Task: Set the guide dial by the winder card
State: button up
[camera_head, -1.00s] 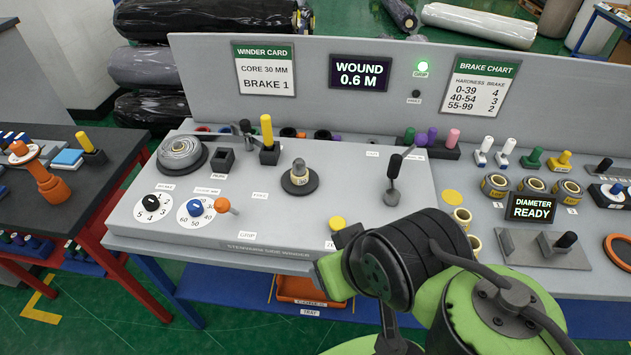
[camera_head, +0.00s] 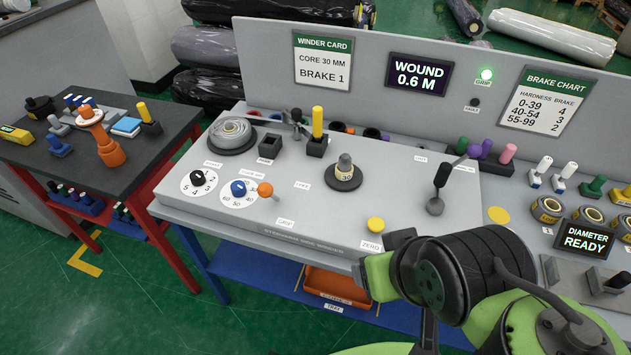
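The winder card (camera_head: 323,61) stands on the back panel and reads CORE 30 MM and BRAKE 1. The dial with a blue knob (camera_head: 239,188) sits on a white numbered disc at the left front of the grey winder desk. Its label is too small to read, so I take it as the guide dial; its pointing is unclear. A black-knobbed dial (camera_head: 197,177), numbered up to 5, is to its left. An orange-tipped knob (camera_head: 265,189) stands close at its right. My green and black arm is at lower right, over the desk's front edge; my gripper cannot be made out.
A yellow-topped post (camera_head: 317,127) is behind.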

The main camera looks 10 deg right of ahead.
aim_at(238, 187)
jog(key=i+u, duration=0.15)
jog(key=u, duration=0.3)
jog(key=i+u, duration=0.15)
jog(key=u, duration=0.25)
jog(key=i+l+u, duration=0.1)
jog(key=u, duration=0.35)
jog(key=i+l+u, duration=0.15)
jog(key=u, duration=0.3)
